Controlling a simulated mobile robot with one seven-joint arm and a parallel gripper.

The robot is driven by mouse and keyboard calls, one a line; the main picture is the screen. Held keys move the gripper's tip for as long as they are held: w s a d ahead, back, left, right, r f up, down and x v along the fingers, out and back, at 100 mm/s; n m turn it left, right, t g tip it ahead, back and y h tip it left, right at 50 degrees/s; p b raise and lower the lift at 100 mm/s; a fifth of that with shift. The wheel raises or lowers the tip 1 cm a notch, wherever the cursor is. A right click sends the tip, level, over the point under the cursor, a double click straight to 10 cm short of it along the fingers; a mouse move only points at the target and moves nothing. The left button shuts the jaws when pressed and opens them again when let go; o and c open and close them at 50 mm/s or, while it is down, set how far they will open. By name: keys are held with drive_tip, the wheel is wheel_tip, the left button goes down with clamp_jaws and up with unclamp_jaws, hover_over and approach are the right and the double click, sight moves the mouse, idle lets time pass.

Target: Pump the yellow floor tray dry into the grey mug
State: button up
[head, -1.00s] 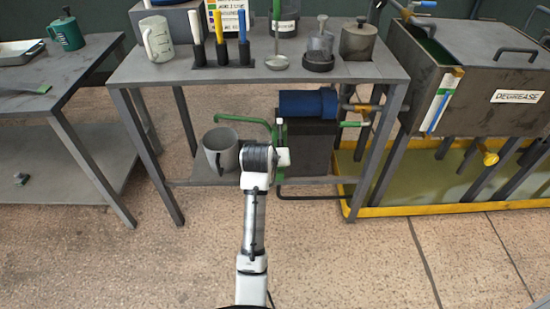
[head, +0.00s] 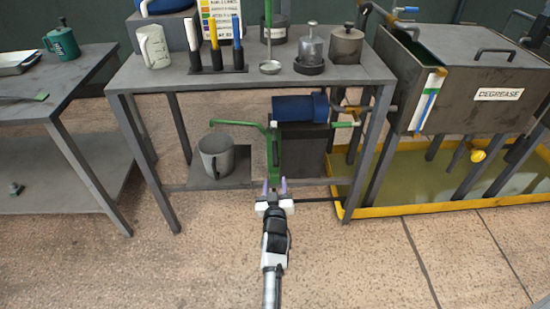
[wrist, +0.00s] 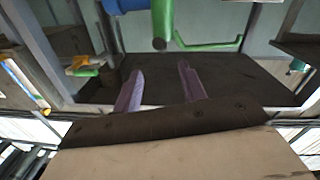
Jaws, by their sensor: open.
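The grey mug (head: 216,155) stands upright on the low shelf, below the end of a green spout (head: 236,124). The pump has a blue motor-like body (head: 300,107) on a dark block and an upright green lever (head: 273,150). The yellow floor tray (head: 420,206) lies at right under the tank, with murky greenish liquid in it. My gripper (head: 276,187) is open at the lever's lower end. In the wrist view, the purple fingers (wrist: 160,88) are apart, with the round lever end (wrist: 160,43) just beyond and between them. Contact cannot be told.
The bench top (head: 340,72) above the pump holds a measuring jug (head: 154,46), marker-like sticks and metal pots. A tank labelled DEGREASE (head: 470,115) stands over the tray. Another table (head: 60,95) is at left. The floor in front is clear.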

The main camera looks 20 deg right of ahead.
sight(276, 156)
drive_tip(key=b+x, duration=0.5)
drive_tip(key=x, duration=0.6)
drive_tip(key=shift+w+d+f, duration=0.15)
drive_tip(key=shift+w, duration=0.25)
drive_tip(key=shift+b+x, duration=0.3)
drive_tip(key=shift+x, duration=0.6)
drive_tip(key=shift+c, duration=0.3)
clamp_jaws()
